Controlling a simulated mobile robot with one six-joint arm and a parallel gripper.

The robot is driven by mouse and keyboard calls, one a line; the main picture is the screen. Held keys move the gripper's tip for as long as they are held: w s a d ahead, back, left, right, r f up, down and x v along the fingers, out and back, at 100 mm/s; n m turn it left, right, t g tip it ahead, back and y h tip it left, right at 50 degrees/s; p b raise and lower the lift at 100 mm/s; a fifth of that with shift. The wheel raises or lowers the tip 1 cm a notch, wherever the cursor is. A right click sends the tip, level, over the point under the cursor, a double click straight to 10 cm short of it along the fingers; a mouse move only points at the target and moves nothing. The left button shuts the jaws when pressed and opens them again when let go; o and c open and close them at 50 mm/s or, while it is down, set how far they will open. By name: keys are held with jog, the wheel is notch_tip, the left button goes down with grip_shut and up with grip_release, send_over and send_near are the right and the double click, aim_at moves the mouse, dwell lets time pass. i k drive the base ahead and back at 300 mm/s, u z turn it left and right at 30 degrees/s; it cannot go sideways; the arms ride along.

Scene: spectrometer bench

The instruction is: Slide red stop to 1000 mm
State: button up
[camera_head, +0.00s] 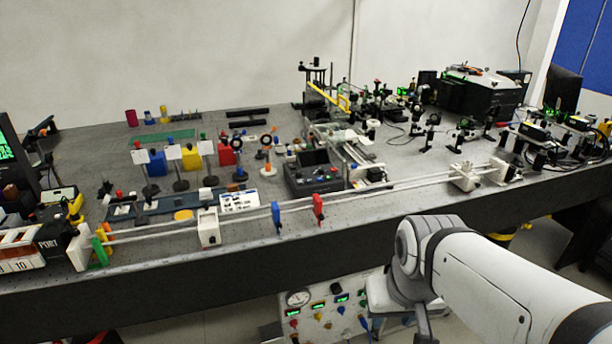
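The red stop (318,208) sits on a pair of long pale rods (400,186) along the front edge of the bench. It is just right of the blue stop (277,217), with a gap between them. An orange stop (105,238) and a green stop (99,250) are near the left end of the rods. Any scale marks are too small to read. My arm (480,270) reaches in from the lower right, in front of the bench edge.
A white block (208,227) is on the rods left of the blue stop, and another white block (465,177) is near the right end. The rods between the red stop and that right block look clear. A dark control box (314,174) stands behind the red stop.

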aim_at(317, 201)
jog(key=z, duration=0.05)
jog(key=i, duration=0.9)
jog(key=u, duration=0.05)
